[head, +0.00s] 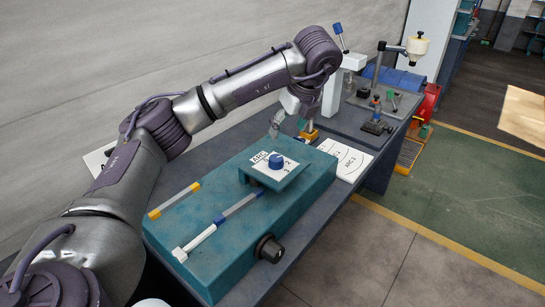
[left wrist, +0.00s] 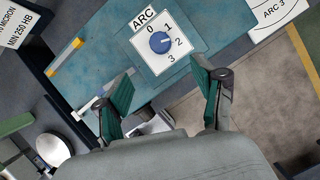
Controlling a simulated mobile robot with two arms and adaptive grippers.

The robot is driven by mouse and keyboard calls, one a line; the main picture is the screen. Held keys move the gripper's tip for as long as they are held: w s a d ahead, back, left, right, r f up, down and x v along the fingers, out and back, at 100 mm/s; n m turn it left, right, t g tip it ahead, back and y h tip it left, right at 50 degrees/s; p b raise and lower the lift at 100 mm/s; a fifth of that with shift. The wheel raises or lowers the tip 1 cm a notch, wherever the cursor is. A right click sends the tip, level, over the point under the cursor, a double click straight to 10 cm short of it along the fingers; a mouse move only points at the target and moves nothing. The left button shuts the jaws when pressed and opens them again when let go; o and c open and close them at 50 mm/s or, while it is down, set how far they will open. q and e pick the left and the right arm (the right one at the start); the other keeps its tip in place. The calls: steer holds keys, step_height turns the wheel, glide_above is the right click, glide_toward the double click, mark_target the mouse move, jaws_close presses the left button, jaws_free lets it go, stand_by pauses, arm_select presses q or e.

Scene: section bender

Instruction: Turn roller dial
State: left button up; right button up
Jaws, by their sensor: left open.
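The blue dial knob (head: 276,160) stands on a white plate (head: 262,168) marked ARC with numbers, on a raised teal block of the bender (head: 215,245). In the left wrist view the knob (left wrist: 160,42) has 0, 1, 2 and 3 around it; its exact setting is too small to read surely. My left gripper (head: 288,129) is open and empty, above and behind the dial, apart from it. In the left wrist view its two green-padded fingers (left wrist: 162,78) are spread below the knob. My right gripper is not in view.
A black knob (head: 269,248) sits on the bender's front side. A white-and-blue bar (head: 220,220) and a yellow-tipped strip (head: 174,200) lie on its top. A white card marked ARC (head: 345,158) lies behind. A stand with a cup (head: 415,46) is farther back.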

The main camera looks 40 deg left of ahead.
mark_target(276, 158)
arm_select(q)
steer(key=p+x, duration=0.2)
steer(key=x, duration=1.1)
steer(key=shift+a+f, duration=0.1)
steer(key=shift+f, duration=0.3)
steer(key=c, duration=1.1)
steer(key=m+t+b, duration=0.1)
steer(key=m+b, duration=0.2)
steer(key=shift+a+f+h+b, duration=0.1)
steer(key=shift+f+h+b, duration=0.1)
steer(key=shift+h+b, duration=0.15)
steer(key=shift+c, duration=0.2)
steer(key=m+t+h+b, duration=0.1)
steer(key=m+b, duration=0.1)
steer(key=m, duration=0.2)
steer(key=shift+s+b, duration=0.1)
steer(key=shift+b, duration=0.2)
steer(key=m, duration=0.1)
steer(key=m+h+b, duration=0.1)
steer(key=m, duration=0.1)
steer(key=shift+a+r+h, duration=0.1)
steer(key=shift+r+h, duration=0.05)
steer(key=shift+h, duration=0.1)
steer(key=shift+r+m+t+h+b, duration=0.1)
steer(key=shift+m+t+h+b, duration=0.4)
steer(key=shift+m, duration=1.5)
